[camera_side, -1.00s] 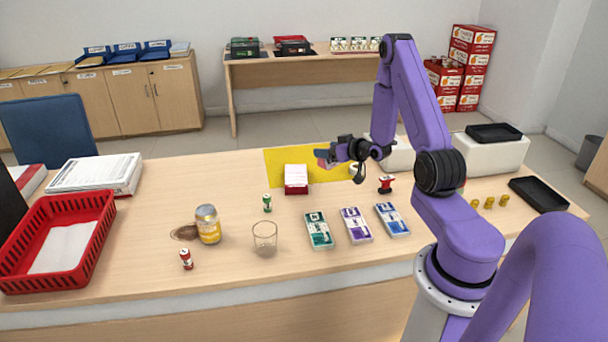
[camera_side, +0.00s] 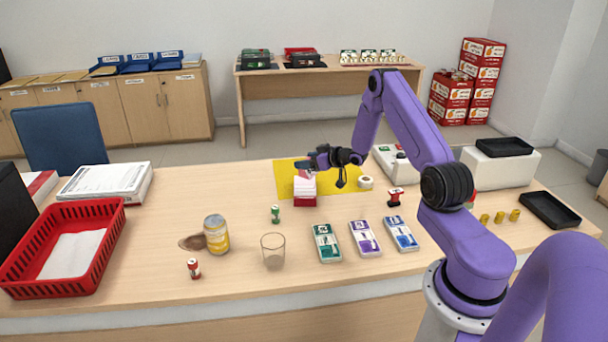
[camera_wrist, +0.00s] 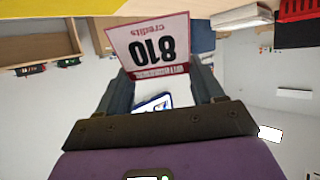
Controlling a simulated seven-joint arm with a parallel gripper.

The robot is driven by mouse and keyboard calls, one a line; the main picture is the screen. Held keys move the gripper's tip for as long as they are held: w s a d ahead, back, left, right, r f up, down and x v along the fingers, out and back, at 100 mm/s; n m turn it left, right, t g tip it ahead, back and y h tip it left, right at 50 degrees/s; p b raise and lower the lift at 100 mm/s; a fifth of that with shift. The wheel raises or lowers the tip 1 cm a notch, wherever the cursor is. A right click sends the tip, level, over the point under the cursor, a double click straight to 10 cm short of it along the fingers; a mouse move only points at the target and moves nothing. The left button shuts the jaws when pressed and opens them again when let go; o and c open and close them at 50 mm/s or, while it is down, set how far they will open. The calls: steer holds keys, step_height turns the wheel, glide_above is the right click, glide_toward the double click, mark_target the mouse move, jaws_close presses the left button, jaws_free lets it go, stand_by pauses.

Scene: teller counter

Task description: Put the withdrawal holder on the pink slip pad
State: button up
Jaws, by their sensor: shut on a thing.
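My gripper (camera_side: 312,166) is above the pink slip pad (camera_side: 304,198), a small block with a pale top and a red front face. It is shut on the withdrawal holder, a small pinkish and blue thing in the side view (camera_side: 305,174).
A yellow mat (camera_side: 288,180) lies behind the pad. A white roll (camera_side: 366,182) and a red stamp (camera_side: 394,196) are to its right. A red basket (camera_side: 100,240) is far left.

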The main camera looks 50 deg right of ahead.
steer(key=w+f, duration=0.1)
steer(key=w+d+f, duration=0.1)
steer(key=w+f, duration=0.1)
steer(key=f, duration=0.1)
steer(key=shift+d, duration=0.35)
steer(key=shift+f, duration=1.5)
steer(key=shift+f, duration=0.15)
steer(key=o, duration=1.1)
steer(key=shift+c, duration=0.2)
